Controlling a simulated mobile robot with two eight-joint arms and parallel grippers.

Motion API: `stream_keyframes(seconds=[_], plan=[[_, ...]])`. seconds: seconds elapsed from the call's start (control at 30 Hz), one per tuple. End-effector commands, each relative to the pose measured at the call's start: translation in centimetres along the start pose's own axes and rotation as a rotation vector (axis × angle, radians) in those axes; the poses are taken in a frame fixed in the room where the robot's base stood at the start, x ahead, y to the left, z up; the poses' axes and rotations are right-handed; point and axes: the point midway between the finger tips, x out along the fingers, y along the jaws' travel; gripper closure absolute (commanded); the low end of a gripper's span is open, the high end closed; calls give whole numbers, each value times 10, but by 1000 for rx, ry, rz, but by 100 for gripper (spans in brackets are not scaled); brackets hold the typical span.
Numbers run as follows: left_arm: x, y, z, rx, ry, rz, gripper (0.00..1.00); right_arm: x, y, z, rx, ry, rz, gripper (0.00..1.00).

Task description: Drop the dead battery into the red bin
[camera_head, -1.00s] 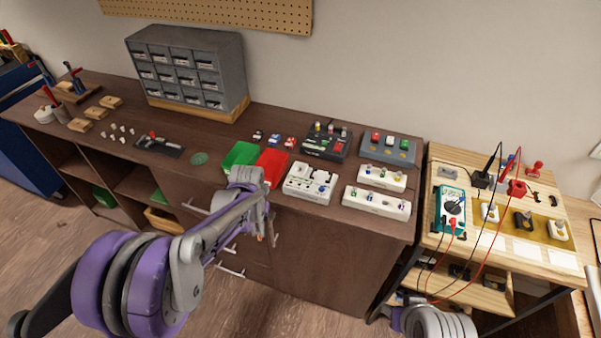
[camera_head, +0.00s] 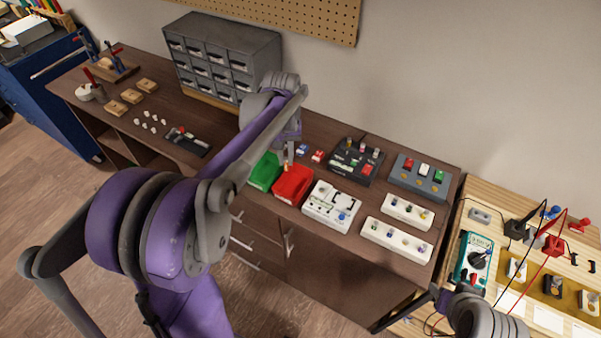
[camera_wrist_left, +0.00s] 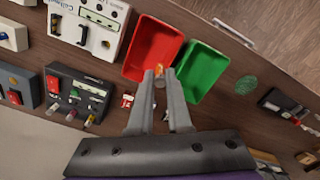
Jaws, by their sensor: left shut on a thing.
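The dead battery (camera_wrist_left: 159,76) shows as a small orange-copper piece between the fingertips of my left gripper (camera_wrist_left: 160,80). Most of it is hidden by the fingers. In the head view my left gripper (camera_head: 287,160) points down over the red bin's back left part, with the battery's orange tip below it. The red bin (camera_head: 293,190) is open-topped and stands on the brown bench. It also shows in the left wrist view (camera_wrist_left: 150,42), just beyond the fingertips. My right wrist shows at the bottom right of the head view; its fingers are not clear.
A green bin (camera_head: 262,172) stands right beside the red bin. A white tester (camera_head: 332,205) is on its other side. A black device with knobs (camera_head: 356,162) and a grey drawer cabinet (camera_head: 224,58) stand behind. A teal multimeter (camera_head: 474,257) lies on the wooden table.

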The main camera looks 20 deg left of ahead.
Motion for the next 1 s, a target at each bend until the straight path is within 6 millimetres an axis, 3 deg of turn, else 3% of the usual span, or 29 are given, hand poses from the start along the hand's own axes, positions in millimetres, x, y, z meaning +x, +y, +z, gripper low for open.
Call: stream_keyframes(seconds=[0.27,0.63,0.97,1.0], plan=[[17,-1,1,1,-3,-2,100,6,0,11,0,-12,0,54],[58,0,1,1,-3,-2,100,22,0,35,0,-37,0,54],[61,0,0,1,0,0,100,23,0,36,0,-37,0,54],[61,0,0,1,0,0,80,23,0,36,0,-37,0,54]])
